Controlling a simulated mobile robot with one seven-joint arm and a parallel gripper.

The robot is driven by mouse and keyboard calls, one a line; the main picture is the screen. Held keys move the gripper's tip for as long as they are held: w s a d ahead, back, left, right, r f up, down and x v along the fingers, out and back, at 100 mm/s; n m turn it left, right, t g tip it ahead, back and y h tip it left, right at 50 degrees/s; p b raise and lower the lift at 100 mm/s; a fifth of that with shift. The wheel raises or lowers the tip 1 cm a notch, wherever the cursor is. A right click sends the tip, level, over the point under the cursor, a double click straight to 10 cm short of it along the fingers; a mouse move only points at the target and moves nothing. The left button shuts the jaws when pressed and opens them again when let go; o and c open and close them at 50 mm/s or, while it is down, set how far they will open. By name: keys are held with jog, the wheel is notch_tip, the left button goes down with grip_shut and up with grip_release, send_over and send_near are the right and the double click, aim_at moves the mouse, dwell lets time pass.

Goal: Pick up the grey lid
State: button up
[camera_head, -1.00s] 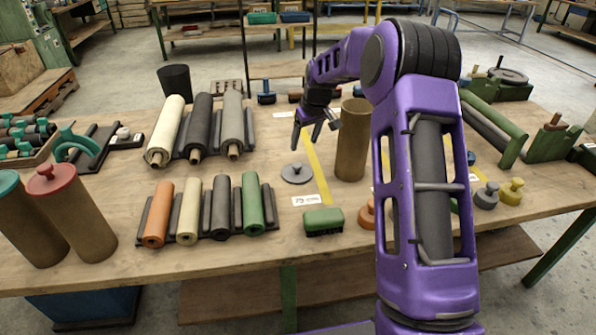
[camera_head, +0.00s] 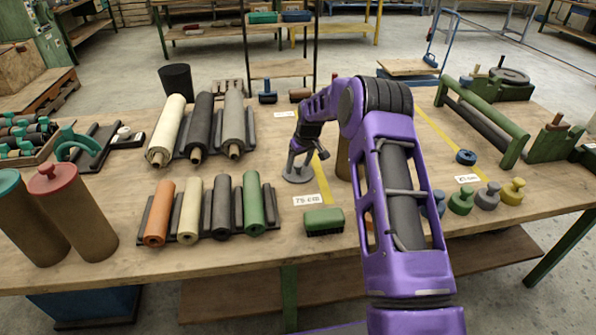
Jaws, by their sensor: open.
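The grey lid (camera_head: 297,175) is a flat disc with a small knob, lying on the wooden table just left of the yellow tape. My gripper (camera_head: 299,163) is open and low over the lid, with its fingers around or beside the knob. I cannot tell whether the fingers touch it, as the knob is largely hidden by them.
A brown tube (camera_head: 343,158) stands right of the lid, mostly hidden by my arm. A green brush (camera_head: 323,221) lies in front. Sheet rolls (camera_head: 207,127) lie on racks to the left. Several knobbed lids (camera_head: 487,196) stand at the right.

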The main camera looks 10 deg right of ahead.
grip_shut()
dwell(0.3)
jog(key=shift+r, duration=0.1)
